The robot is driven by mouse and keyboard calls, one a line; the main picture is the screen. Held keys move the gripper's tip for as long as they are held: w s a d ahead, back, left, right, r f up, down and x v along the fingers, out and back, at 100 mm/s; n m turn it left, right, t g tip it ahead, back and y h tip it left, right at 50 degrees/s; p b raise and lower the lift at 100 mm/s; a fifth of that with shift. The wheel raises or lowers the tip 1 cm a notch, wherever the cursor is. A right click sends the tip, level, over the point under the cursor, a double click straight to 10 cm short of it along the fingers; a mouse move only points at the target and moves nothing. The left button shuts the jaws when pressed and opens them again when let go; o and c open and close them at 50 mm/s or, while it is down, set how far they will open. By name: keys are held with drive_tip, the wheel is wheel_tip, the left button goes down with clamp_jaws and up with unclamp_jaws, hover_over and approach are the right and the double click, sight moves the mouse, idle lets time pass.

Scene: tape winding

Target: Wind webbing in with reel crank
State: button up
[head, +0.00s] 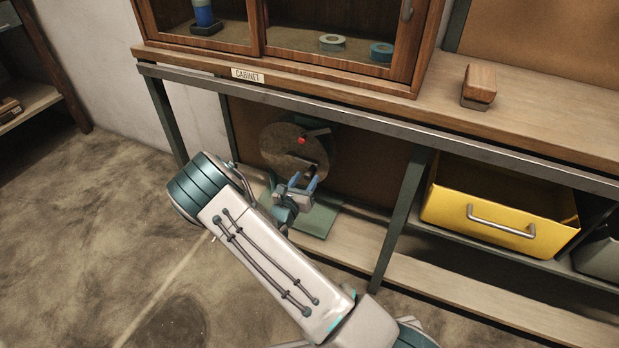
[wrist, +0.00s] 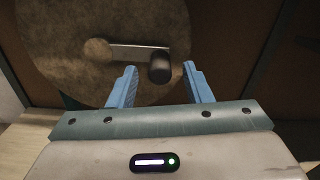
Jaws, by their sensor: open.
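The reel (head: 280,150) is a large grey-brown disc on a green base (head: 318,220), on the low shelf under the bench. In the wrist view the reel's face (wrist: 60,50) fills the upper left. A pale metal crank arm (wrist: 135,51) runs from its hub to a dark cylindrical handle (wrist: 160,68). My gripper (head: 305,178) is in front of the reel's lower right. Its blue fingers are open, and in the wrist view the handle appears between and just beyond the tips; contact cannot be told. I cannot make out any webbing clearly.
A red knob (head: 302,140) shows near the reel's middle. A green bench leg (head: 403,215) stands to its right, then a yellow drawer (head: 490,212). The bench top (head: 560,120) overhangs and carries a glass-fronted cabinet (head: 345,70) and a wooden block (head: 479,85).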

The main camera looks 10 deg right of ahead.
drive_tip(key=shift+b+x, duration=0.4)
drive_tip(key=shift+x, duration=1.4)
clamp_jaws()
drive_tip(key=shift+a+f, duration=0.1)
drive_tip(key=shift+f, duration=0.05)
